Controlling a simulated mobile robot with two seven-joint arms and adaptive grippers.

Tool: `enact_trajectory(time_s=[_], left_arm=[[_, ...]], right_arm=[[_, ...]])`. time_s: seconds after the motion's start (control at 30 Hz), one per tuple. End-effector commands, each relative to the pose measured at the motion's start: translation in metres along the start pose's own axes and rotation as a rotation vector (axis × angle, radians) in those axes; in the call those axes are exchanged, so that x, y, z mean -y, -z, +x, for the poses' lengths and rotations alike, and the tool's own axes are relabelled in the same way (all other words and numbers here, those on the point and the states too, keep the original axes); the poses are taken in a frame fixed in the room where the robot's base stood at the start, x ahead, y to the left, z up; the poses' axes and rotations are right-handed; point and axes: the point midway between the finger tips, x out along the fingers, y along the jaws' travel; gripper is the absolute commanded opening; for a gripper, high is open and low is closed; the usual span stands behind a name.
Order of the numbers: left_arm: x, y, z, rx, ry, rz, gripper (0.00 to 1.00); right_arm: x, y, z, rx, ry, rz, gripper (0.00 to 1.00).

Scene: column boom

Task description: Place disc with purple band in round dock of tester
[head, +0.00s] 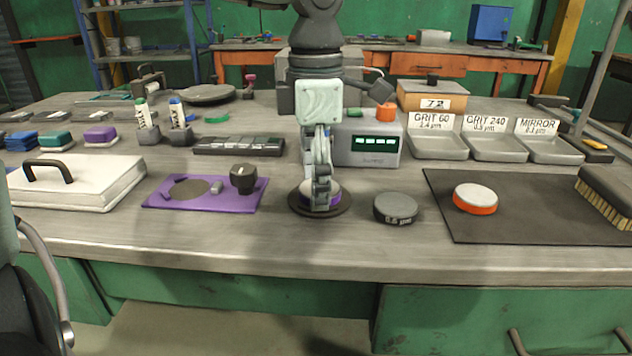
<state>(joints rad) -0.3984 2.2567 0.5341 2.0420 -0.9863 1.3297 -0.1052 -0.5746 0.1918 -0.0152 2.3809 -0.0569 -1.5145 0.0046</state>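The disc with the purple band (335,197) has a pale top and sits low at the dark round dock (344,208), in front of the grey tester (367,150) with its lit green display. My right gripper (320,196) points straight down over the disc. One finger stands in front of the disc and hides its middle. The far finger is hidden, so I cannot tell whether the fingers grip the disc or stand clear. I cannot tell whether the disc rests fully in the dock. My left gripper is out of view.
A dark grey disc (396,209) stands just right of the dock. An orange-banded disc (475,199) lies on a dark mat (520,222) with a brush (608,195). A purple plate (215,202) with a black knob (243,178) lies left. Labelled trays (497,149) stand back right.

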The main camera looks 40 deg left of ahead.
Motion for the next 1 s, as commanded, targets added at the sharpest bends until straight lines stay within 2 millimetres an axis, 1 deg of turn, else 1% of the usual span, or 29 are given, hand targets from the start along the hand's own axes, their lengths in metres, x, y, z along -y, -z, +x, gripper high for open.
enact_trajectory(time_s=[0.33, 0.47, 0.53, 0.63, 0.67, 0.9, 1.0], left_arm=[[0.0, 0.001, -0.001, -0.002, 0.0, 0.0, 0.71], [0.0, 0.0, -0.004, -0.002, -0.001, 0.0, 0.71], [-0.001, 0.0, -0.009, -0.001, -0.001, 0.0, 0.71], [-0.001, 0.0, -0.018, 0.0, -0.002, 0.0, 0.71], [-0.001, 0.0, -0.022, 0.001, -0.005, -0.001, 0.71], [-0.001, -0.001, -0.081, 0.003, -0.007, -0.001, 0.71], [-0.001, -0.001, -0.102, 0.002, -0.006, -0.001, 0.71]], right_arm=[[-0.001, 0.007, -0.001, -0.014, -0.001, 0.001, 0.4], [-0.001, 0.01, -0.004, -0.02, 0.001, 0.001, 0.4], [0.003, 0.006, 0.01, -0.002, 0.009, -0.001, 0.4], [0.006, 0.004, 0.028, 0.009, 0.021, -0.002, 0.4], [0.007, 0.004, 0.032, 0.008, 0.022, -0.002, 0.4], [0.008, 0.003, 0.038, 0.01, 0.024, -0.002, 0.4], [0.009, 0.003, 0.041, 0.009, 0.026, -0.002, 0.4]])
